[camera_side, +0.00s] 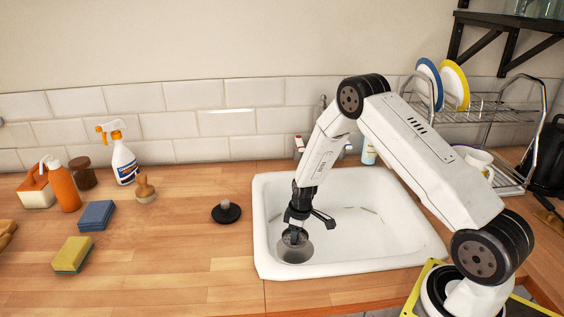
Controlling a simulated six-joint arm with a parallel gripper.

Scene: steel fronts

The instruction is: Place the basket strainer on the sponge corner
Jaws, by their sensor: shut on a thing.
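My gripper (295,228) points down inside the white sink, over the drain at its left front. It is shut on the basket strainer (297,239), a small grey metal piece at the drain. The fingers hide part of it, and I cannot tell whether it is clear of the drain. At the left of the wooden counter, a blue sponge (96,215) and a yellow sponge with a green underside (73,255) lie apart from each other.
The sink (380,259) has a raised rim. A black stopper with a knob (226,212) lies left of it. A wooden brush (145,190), a spray bottle (124,163) and an orange bottle (61,186) stand around the sponges. The counter's front middle is clear.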

